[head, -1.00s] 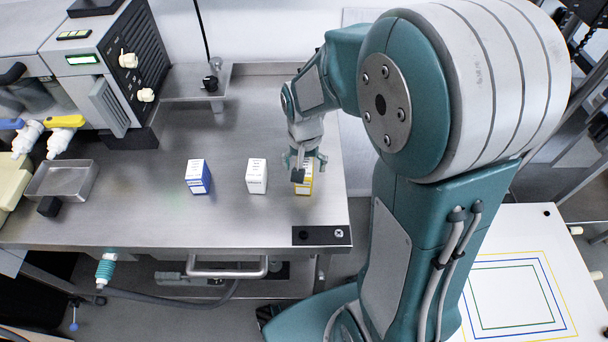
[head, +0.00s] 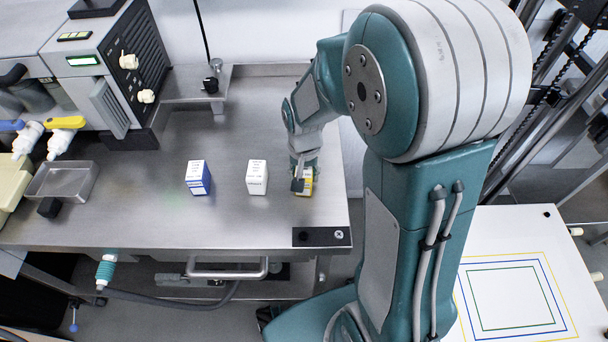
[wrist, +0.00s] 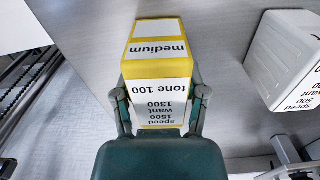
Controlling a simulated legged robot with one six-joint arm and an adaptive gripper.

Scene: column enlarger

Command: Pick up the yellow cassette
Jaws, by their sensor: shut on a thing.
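The yellow cassette (head: 306,174) stands upright on the steel bench, at the right end of a row of cassettes. In the wrist view its yellow edges and white labels (wrist: 157,88) show, reading "medium" and "tone 100". My gripper (head: 303,183) is at the cassette, coming down from above. In the wrist view my gripper (wrist: 158,103) has one finger against each side of the cassette and is shut on it. My gripper and wrist hide part of the cassette in the head view. I cannot see any gap under the cassette.
A white cassette (head: 257,177) stands just left of the yellow one, and a blue cassette (head: 199,178) farther left. A metal tray (head: 40,191) lies at the bench's left. A white board (head: 590,300) with nested coloured outlines is at right.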

